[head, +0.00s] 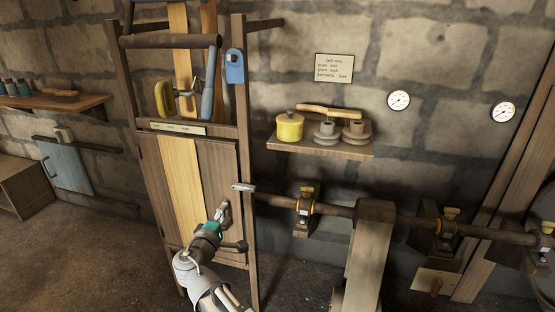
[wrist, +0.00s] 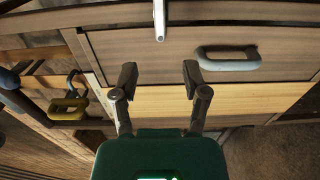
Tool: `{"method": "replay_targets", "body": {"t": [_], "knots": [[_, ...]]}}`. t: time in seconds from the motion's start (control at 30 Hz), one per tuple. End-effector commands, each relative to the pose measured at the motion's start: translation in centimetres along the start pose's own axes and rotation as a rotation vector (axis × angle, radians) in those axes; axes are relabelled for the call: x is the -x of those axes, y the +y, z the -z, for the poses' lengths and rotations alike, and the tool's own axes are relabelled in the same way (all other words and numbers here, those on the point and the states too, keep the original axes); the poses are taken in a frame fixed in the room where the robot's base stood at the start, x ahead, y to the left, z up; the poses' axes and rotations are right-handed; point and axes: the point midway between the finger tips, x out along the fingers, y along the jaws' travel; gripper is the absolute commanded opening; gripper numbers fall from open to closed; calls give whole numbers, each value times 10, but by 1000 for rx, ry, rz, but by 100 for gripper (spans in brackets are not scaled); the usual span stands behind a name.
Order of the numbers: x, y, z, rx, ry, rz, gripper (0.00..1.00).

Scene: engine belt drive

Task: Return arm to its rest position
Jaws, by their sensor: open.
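My gripper (head: 223,211) is in front of the lower doors of the wooden cabinet (head: 219,170) in the head view. In the wrist view my gripper (wrist: 158,78) has its two dark fingers spread apart, with nothing between them. The cabinet's plank doors (wrist: 130,48) fill much of the wrist view beyond the fingers. A grey handle (wrist: 227,58) shows on the door there, to the right of the fingers and apart from them. My arm comes up from the bottom of the head view.
A metal latch (head: 243,187) sticks out at the cabinet's right post. A shelf (head: 320,149) holds a yellow pot (head: 289,127) and pulleys. A long shaft (head: 400,220) crosses the right side, with a wooden post (head: 369,255) before it. Open floor (head: 90,260) lies at left.

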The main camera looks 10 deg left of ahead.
Motion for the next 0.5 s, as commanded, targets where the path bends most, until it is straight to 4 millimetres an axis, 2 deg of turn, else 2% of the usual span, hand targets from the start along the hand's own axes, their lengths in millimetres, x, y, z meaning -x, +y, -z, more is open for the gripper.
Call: {"method": "replay_targets", "body": {"t": [0.17, 0.27, 0.37, 0.5], "knots": [[-7, -4, -11, -14, -26, 21, 59], [-15, -10, -27, -35, -61, 52, 59], [-28, -20, -51, -67, -115, 100, 59], [-46, -37, -94, -128, -215, 187, 59]]}}
